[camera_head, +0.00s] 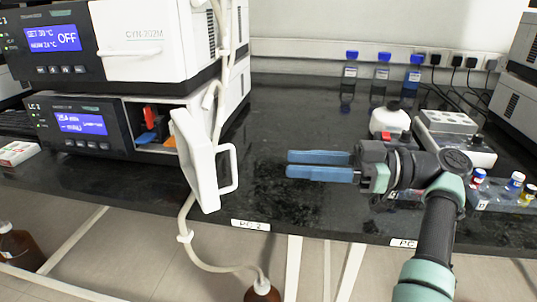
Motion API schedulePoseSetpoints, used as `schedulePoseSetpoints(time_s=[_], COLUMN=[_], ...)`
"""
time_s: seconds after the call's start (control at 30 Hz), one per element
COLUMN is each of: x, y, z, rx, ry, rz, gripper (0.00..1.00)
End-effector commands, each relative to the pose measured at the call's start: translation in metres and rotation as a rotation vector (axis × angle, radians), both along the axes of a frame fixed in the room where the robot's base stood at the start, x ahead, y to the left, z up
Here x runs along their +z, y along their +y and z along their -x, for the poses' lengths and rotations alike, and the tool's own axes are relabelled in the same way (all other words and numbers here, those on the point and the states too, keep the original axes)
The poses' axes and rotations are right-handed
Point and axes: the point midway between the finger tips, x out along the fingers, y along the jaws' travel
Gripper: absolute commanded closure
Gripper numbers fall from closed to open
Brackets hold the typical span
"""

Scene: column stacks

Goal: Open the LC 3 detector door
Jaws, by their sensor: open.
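A lower instrument (110,125) stands at the left with a lit blue screen; its small label looks like LC 2 or LC 3, too small to be sure. Its white door (193,165) stands swung outward at its right side, with a loop handle (228,168) facing right. Behind the door, the open bay (150,118) shows red, blue and orange parts. My gripper (288,164) is open and empty, with blue fingers pointing left. It is right of the door handle and apart from it.
An upper unit (158,35) with a closed white front sits on the lower one. White tubing (186,215) runs past the door to a brown bottle (262,291). Bottles, a white device (450,130) and vials (515,182) stand at the right. The black bench (285,115) is clear in the middle.

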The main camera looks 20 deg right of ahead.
Motion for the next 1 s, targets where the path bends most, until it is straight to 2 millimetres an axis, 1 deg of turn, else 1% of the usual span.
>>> schedulePoseSetpoints(time_s=[0.03, 0.1, 0.3, 1.0], x=[0.001, 0.001, 0.000, 0.000], y=[-0.008, -0.014, -0.023, -0.023], z=[0.004, 0.007, 0.013, 0.013], rx=[-0.002, -0.001, 0.000, -0.001], ry=[0.002, 0.000, 0.000, 0.000], rz=[-0.001, 0.000, 0.000, 0.000], gripper=[0.59, 0.59, 0.59, 0.59])
